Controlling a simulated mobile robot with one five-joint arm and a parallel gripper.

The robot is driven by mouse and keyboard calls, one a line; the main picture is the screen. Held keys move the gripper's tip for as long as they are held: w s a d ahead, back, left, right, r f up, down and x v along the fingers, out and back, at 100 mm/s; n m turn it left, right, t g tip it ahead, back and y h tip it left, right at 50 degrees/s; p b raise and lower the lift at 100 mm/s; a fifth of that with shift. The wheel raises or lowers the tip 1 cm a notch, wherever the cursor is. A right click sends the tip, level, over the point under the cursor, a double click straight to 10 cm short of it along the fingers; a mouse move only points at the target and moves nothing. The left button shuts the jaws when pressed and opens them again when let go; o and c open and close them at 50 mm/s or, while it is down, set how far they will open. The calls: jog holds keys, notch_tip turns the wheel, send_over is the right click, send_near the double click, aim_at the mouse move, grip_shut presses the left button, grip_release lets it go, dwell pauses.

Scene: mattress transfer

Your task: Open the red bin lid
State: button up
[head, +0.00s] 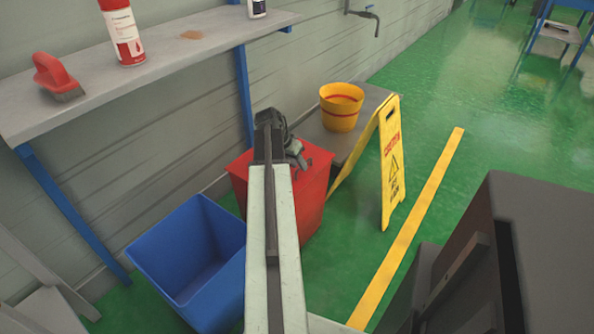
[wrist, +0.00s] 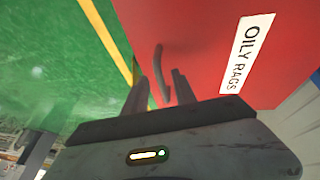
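The red bin (head: 312,205) stands against the wall behind my arm, which hides part of it. Its red lid (head: 320,158) looks flat and closed. In the wrist view, a red face of the bin (wrist: 190,35) fills the upper right, with a white "OILY RAGS" label (wrist: 247,52). A thin curved handle (wrist: 159,62) shows on it. My gripper (wrist: 160,88) has its two fingers apart, with the handle's lower end in the gap between them. I cannot tell whether they touch it. In the head view, my gripper (head: 298,156) is over the lid, partly hidden.
An open blue bin (head: 195,250) stands left of the red one. A yellow caution sign (head: 391,165) and a low grey bench with a yellow bucket (head: 341,108) are to the right. A shelf (head: 165,60) juts from the wall.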

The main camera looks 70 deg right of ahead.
grip_shut()
jog(key=shift+a, duration=0.1)
dwell(1.3)
